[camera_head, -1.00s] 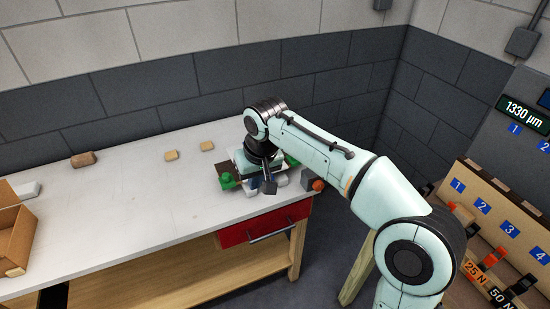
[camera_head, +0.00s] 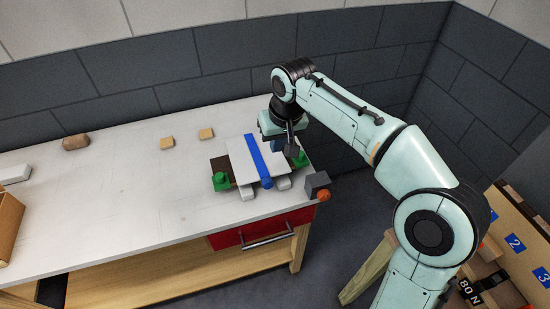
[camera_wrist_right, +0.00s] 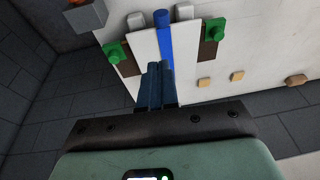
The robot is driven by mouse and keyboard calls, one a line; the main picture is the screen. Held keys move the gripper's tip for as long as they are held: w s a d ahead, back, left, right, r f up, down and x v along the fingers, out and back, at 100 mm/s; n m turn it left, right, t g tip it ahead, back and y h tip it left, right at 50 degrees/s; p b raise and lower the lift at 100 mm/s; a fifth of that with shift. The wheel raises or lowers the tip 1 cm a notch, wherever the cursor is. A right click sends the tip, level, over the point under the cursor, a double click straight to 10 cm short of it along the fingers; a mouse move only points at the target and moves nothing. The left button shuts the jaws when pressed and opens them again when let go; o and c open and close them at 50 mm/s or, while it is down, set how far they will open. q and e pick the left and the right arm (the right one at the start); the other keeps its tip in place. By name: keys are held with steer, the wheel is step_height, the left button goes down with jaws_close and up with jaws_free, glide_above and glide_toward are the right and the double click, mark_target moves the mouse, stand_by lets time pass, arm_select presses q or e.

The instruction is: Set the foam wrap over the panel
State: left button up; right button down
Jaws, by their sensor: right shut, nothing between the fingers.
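A white flat panel (camera_head: 240,158) lies near the right end of the bench, on a dark brown board (camera_head: 219,165). A blue strip (camera_head: 256,155) runs across it from back to front, with a rounded end at the front edge; I take it for the foam wrap. In the right wrist view the strip (camera_wrist_right: 164,45) lies on the panel (camera_wrist_right: 145,45). My right gripper (camera_head: 279,147) is shut and empty, by the panel's back right side. Its fingertips (camera_wrist_right: 158,68) partly hide the strip in the wrist view. My left gripper is out of view.
Green clamps (camera_head: 220,181) stand on both sides of the panel. A grey block (camera_head: 317,183) with an orange knob (camera_head: 324,195) is at the bench's right corner. Small tan blocks (camera_head: 206,134) lie at the back. The bench's middle (camera_head: 130,190) is clear.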

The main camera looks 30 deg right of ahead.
mark_target(268, 180)
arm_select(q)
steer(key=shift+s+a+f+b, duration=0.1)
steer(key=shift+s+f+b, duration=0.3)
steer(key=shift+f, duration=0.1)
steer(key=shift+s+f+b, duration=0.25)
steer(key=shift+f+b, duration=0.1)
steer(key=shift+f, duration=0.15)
arm_select(e)
steer(key=x, duration=0.4)
steer(key=s+x, duration=0.1)
steer(key=x, duration=0.4)
steer(key=a+x, duration=0.1)
steer(key=x, duration=0.3)
steer(key=shift+s+f, duration=0.15)
steer(key=shift+f, duration=0.2)
steer(key=f+b, duration=0.1)
steer(key=b, duration=0.2)
steer(key=shift+s+a+f+t, duration=0.1)
steer(key=shift+s+f+t, duration=0.2)
steer(key=shift+f, duration=0.1)
steer(key=shift+r, duration=0.2)
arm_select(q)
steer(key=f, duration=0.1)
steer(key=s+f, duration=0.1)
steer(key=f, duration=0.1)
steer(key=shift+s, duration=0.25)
arm_select(e)
steer(key=shift+w, duration=0.1)
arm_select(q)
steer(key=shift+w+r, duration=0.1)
